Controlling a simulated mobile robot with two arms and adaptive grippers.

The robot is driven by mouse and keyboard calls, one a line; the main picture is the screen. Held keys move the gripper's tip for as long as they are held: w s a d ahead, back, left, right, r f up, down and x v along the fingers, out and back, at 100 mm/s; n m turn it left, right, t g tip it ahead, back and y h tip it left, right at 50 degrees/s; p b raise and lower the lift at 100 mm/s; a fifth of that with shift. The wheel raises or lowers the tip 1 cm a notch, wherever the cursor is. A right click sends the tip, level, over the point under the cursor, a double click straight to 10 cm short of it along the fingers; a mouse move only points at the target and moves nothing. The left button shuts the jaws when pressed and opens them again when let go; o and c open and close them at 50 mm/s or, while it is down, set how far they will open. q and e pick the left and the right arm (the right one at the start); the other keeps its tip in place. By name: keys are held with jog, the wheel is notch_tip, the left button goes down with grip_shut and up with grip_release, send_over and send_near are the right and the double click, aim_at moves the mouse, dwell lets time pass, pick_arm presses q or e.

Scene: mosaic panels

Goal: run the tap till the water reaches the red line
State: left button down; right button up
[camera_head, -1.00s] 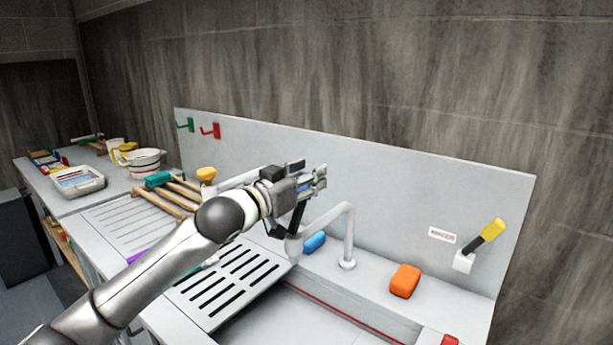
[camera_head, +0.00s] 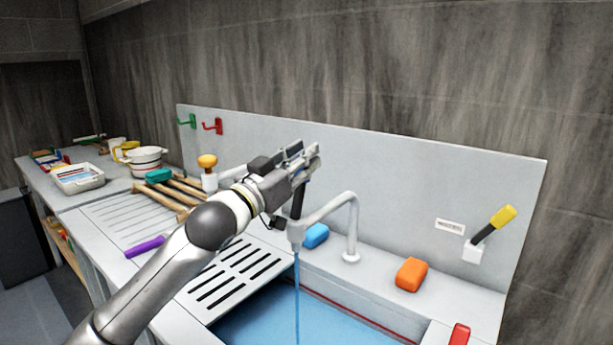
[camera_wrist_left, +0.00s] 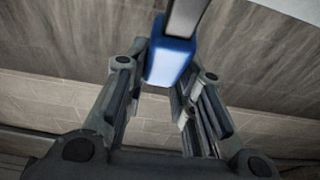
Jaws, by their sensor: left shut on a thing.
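The tap (camera_head: 350,222) is a grey curved spout at the back of the sink. A stream of water (camera_head: 297,300) falls from its mouth into blue water (camera_head: 255,318) in the basin. The red line (camera_head: 350,312) runs along the basin's back wall, and the water surface lies below its visible part. My left gripper (camera_head: 305,160) is above the spout's mouth, where a dark lever stands up. In the left wrist view it is shut on a blue handle (camera_wrist_left: 168,62) on a grey bar. The near part of the basin is cut off by the picture edge.
A blue block (camera_head: 316,236) and an orange block (camera_head: 411,275) lie on the back ledge. A yellow-tipped lever (camera_head: 503,216) is on the splashback. The slotted board (camera_head: 235,272) is beside the basin.

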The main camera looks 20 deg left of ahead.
pick_arm(q)
jog(key=shift+s+a+f+t+b, duration=0.2)
jog(key=shift+s+t+b, duration=0.3)
jog(key=shift+b, duration=0.45)
jog(key=shift+s+a+r+t+h+b, duration=0.1)
jog(key=shift+s+r+t+h+b, duration=0.2)
jog(key=shift+s+b, duration=0.15)
pick_arm(e)
notch_tip(320, 180, down, 4)
jog(key=shift+r, duration=0.1)
pick_arm(q)
jog(key=shift+w, duration=0.1)
pick_arm(e)
jog(key=shift+d, duration=0.2)
pick_arm(q)
jog(key=c, duration=1.2)
grip_release()
pick_arm(e)
jog(key=shift+d, duration=0.1)
pick_arm(q)
jog(key=v, duration=1.2)
